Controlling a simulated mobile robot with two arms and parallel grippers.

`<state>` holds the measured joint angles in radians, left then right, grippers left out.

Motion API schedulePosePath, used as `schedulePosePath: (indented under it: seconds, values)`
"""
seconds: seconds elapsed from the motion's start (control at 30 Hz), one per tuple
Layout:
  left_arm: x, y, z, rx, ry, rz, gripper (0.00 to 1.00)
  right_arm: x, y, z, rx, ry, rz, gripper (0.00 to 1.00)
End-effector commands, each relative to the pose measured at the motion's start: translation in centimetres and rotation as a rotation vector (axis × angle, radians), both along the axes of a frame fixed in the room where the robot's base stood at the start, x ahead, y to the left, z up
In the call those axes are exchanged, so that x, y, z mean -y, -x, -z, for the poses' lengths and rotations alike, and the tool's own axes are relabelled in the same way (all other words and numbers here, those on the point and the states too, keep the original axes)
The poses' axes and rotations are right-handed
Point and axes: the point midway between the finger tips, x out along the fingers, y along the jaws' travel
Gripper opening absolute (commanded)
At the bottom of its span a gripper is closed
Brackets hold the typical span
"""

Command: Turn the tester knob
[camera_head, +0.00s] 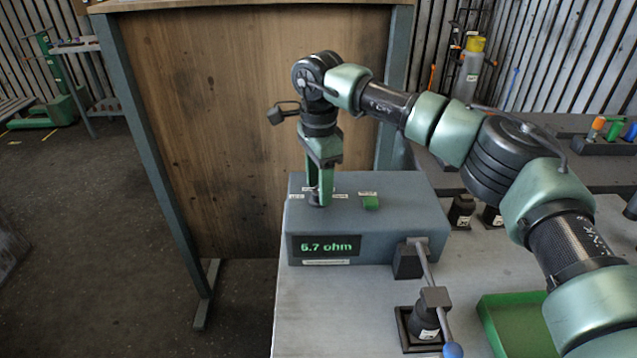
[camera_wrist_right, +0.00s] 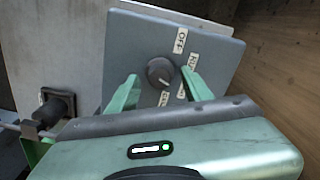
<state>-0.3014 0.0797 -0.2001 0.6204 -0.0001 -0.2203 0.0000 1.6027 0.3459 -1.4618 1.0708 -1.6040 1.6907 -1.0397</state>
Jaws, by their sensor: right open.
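The tester (camera_head: 400,215) is a blue-grey box on the table, with a lit display (camera_head: 325,246) reading "5.7 ohm". Its top also shows in the right wrist view (camera_wrist_right: 215,52). The tester knob (camera_wrist_right: 160,72) is dark and round, with white labels around it, one reading "OFF". My right gripper (camera_head: 320,200) points down over the tester's top and hides the knob in the head view. In the right wrist view its two green fingers (camera_wrist_right: 160,90) are open, one on each side of the knob. I cannot tell whether they touch it. My left gripper is not in view.
A green button (camera_head: 370,202) sits on the tester's top, right of the gripper. A lever fixture with a blue ball (camera_head: 453,350) and a green tray (camera_head: 515,325) are on the table (camera_head: 320,315) in front. A wooden panel (camera_head: 220,120) stands behind.

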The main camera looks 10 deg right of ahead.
Motion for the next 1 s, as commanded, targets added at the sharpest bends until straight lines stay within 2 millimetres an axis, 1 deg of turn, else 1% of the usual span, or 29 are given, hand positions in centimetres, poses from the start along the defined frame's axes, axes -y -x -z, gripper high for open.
schedulePosePath:
  seconds: [0.1, 0.33, 0.37, 0.4, 0.47, 0.5, 0.53, 0.8, 1.0]
  values:
    - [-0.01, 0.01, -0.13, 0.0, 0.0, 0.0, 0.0, -0.01, 0.05, 0.56, -0.001, 0.0, 0.0, 0.5]
    - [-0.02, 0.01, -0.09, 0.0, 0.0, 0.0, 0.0, -0.04, 0.04, 0.63, 0.0, -0.001, 0.0, 0.5]
    - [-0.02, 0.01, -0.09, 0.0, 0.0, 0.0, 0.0, -0.04, 0.04, 0.63, 0.0, -0.001, 0.0, 0.42]
    - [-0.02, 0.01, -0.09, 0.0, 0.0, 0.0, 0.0, -0.05, 0.04, 0.62, 0.0, -0.001, 0.0, 0.3]
    - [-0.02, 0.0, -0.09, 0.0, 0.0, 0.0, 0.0, -0.05, 0.04, 0.61, 0.0, -0.001, -0.001, 0.14]
    - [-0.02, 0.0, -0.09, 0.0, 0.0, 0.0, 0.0, -0.05, 0.04, 0.61, 0.0, -0.001, -0.001, 0.03]
    - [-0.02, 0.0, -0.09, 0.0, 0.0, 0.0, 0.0, -0.06, 0.04, 0.6, 0.0, -0.001, -0.001, 0.0]
    - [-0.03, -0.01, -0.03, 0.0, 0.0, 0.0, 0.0, -0.08, 0.04, 0.58, 0.0, -0.002, 0.019, 0.0]
    - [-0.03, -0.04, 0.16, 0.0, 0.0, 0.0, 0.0, -0.11, 0.01, 0.59, 0.0, -0.003, 0.105, 0.0]
